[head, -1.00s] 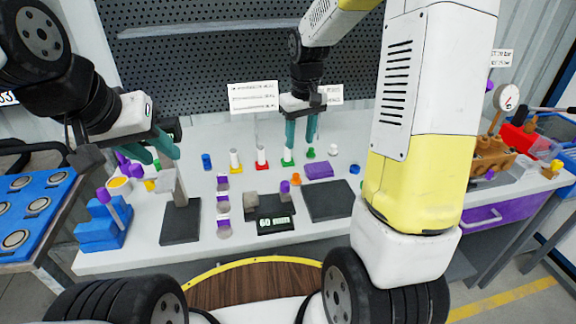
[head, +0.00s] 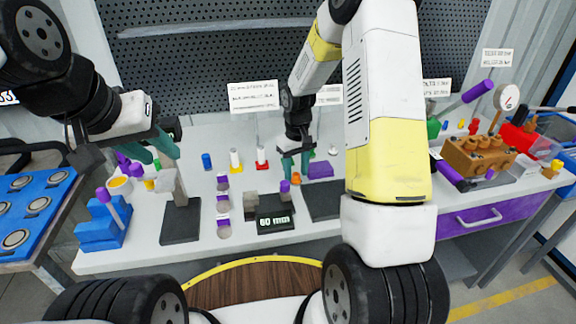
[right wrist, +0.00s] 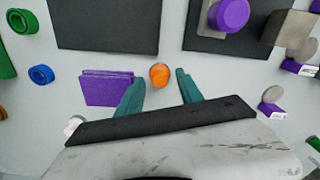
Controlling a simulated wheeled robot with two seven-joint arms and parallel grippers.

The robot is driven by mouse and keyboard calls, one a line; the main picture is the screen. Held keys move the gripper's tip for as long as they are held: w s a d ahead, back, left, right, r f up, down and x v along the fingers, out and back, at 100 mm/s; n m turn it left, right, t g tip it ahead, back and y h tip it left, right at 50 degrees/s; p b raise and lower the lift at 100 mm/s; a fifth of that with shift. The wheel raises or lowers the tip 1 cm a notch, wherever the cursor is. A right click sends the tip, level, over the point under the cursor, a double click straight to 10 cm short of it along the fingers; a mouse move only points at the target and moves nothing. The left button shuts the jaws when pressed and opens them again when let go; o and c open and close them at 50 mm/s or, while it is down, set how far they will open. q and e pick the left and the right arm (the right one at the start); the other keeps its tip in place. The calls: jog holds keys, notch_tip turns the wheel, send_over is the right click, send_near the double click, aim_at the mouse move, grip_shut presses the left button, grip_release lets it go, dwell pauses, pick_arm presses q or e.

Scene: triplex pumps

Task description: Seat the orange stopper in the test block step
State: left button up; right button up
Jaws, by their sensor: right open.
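The small orange stopper (head: 297,180) stands on the white bench left of a flat purple block. In the right wrist view the stopper (right wrist: 159,75) lies between the line of the two teal fingers, slightly beyond their tips. My right gripper (right wrist: 161,88) is open and empty, pointing down over the stopper; in the head view its fingers (head: 296,168) partly cover it. My left gripper (head: 160,150) is apart, above the left of the bench, with its teal fingers spread. A brown block with holes (head: 478,157) is at the right; I cannot tell whether it is the test block.
The purple block (right wrist: 105,87) is close beside the right fingers. Dark pads (head: 181,222) and a black box reading 60 mm (head: 276,224) lie toward the front. A blue stepped block (head: 100,234) stands left.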

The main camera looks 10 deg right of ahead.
grip_shut()
dwell(0.3)
